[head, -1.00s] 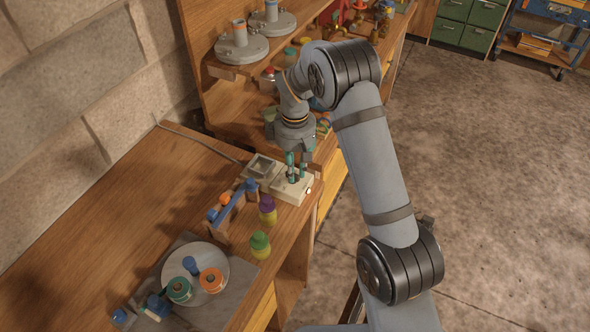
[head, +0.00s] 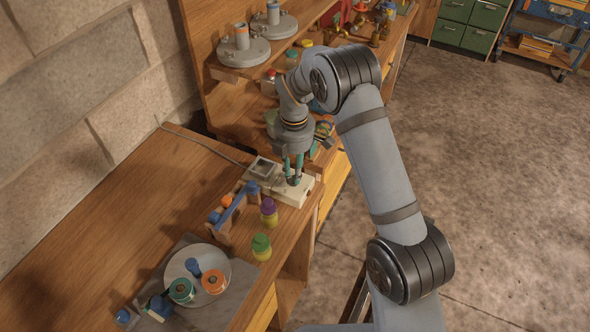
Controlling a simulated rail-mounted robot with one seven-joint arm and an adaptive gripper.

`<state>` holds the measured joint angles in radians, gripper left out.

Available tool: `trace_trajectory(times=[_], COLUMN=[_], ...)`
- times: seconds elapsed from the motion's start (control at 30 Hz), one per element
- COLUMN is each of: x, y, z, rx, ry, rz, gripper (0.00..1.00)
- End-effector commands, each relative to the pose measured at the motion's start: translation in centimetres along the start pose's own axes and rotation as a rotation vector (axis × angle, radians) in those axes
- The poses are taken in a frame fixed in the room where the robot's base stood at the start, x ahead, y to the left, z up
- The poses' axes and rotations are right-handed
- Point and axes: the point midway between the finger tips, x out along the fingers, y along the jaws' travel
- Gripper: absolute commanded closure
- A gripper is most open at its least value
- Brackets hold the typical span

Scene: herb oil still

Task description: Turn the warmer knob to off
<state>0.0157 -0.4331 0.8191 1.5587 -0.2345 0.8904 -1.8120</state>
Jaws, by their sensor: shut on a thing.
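The warmer (head: 282,186) is a pale, low box near the right edge of the wooden bench, with a grey square pan (head: 262,168) on its back left part. My gripper (head: 293,181) points down over the front right part of the warmer. Its teal-tipped fingers are shut on a small dark knob (head: 293,182) on the warmer's top. The fingers hide most of the knob, so I cannot tell which way it points.
A small wooden rack (head: 229,211) with blue and orange items, a purple-capped bottle (head: 269,211) and a green-capped bottle (head: 261,246) stand in front of the warmer. A round plate (head: 215,262) with small jars lies nearer. The bench's left part (head: 110,215) is clear.

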Motion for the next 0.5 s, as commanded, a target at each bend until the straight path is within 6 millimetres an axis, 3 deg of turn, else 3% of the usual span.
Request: trace_trajectory(times=[0.5], x=[-0.12], y=[0.24], z=[-0.17], rx=[-0.372], ry=[-0.001], rz=[0.003], gripper=[1.00])
